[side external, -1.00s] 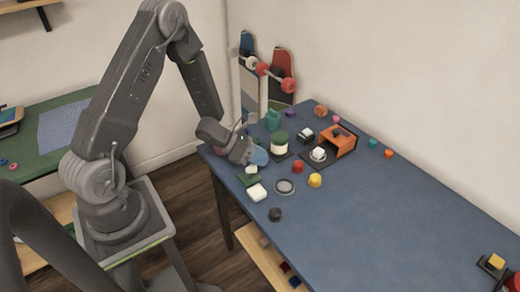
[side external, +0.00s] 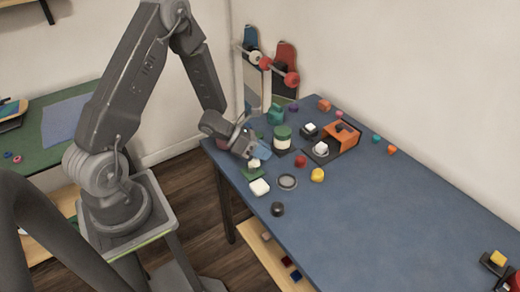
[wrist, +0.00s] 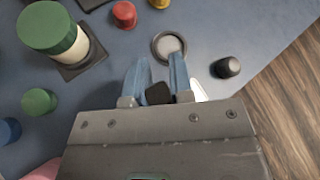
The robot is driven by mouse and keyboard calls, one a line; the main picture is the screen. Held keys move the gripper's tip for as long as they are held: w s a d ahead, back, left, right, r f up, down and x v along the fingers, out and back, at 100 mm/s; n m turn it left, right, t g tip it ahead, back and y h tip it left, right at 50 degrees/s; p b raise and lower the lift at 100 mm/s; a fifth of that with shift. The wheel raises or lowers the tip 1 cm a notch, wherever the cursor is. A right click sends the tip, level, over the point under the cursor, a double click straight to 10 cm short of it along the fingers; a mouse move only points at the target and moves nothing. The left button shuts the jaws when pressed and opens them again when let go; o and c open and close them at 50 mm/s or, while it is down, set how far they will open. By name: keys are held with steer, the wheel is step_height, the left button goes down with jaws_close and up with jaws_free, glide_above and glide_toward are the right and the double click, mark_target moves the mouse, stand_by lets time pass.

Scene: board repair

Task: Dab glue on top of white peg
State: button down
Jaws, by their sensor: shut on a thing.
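My gripper (side external: 262,150) is over the near left part of the blue table. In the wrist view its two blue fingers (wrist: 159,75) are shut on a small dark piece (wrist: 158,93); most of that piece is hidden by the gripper.
A white block (side external: 260,187), a grey ring dish (side external: 287,182) and a black knob (side external: 277,209) lie nearer the front edge. Red (side external: 301,161) and yellow (side external: 317,175) pieces are to the right. An orange box (side external: 342,137) stands farther back. The table's right side is mostly clear.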

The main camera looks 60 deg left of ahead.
step_height(320, 180, up, 7)
stand_by(0.6)
stand_by(0.7)
steer(key=shift+f, duration=0.3)
steer(key=shift+r, duration=0.1)
